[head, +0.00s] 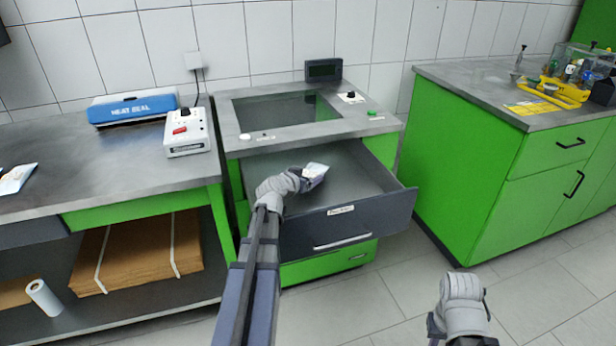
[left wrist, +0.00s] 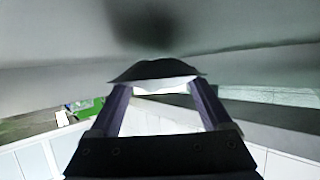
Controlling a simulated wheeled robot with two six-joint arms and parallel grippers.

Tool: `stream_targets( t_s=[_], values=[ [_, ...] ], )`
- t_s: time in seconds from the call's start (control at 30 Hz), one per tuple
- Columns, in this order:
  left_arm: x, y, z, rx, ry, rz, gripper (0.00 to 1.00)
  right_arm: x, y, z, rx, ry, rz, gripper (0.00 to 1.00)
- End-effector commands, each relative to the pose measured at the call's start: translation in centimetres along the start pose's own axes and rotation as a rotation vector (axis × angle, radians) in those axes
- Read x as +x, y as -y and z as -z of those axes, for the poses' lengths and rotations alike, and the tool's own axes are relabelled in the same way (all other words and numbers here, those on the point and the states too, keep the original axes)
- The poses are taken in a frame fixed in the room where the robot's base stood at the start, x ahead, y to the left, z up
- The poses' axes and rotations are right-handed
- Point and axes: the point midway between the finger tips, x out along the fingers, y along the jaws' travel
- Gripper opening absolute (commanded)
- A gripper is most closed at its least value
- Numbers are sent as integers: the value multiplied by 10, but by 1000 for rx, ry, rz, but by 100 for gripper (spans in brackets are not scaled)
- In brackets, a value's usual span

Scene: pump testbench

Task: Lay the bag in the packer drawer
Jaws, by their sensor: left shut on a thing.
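My left gripper (head: 304,180) is shut on a small white and grey bag (head: 316,171) and holds it over the open packer drawer. In the left wrist view the bag (left wrist: 158,82) spans the space between the two fingertips. The drawer (head: 374,181) is pulled out, with a dark front, a label and a silver handle. The bag is within the drawer's outline, near its middle; I cannot tell whether it touches the floor of the drawer. My right gripper (head: 462,288) is low at the right, apart from the drawer; its fingers do not show clearly.
The packer top has a window (head: 285,109), a dark display (head: 323,69) and knobs. At left, a bench carries a blue heat sealer (head: 132,107), a switch box (head: 187,132) and another bag (head: 15,179). A green cabinet (head: 470,165) stands at right, with open floor before it.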

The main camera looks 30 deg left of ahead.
Motion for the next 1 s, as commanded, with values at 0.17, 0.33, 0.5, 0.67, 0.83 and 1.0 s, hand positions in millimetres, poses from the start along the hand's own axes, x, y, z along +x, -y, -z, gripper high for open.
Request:
stream_targets(
  t_s=[0.17,0.33,0.5,0.67,0.83,1.0],
  values=[
    [0,0,0,0,0,0,94,0,0,0,0,0,0,25],
    [0,0,0,0,0,0,100,0,0,0,0,0,0,25],
    [-1,0,1,0,0,0,100,-1,0,0,0,0,0,25],
    [-4,0,9,0,0,0,100,-9,-1,-1,0,0,0,25],
    [-22,-1,13,-1,1,1,100,-21,-2,-1,0,0,0,25],
    [-54,-1,14,-2,0,1,100,-33,-3,-2,0,0,0,25]
  ],
)
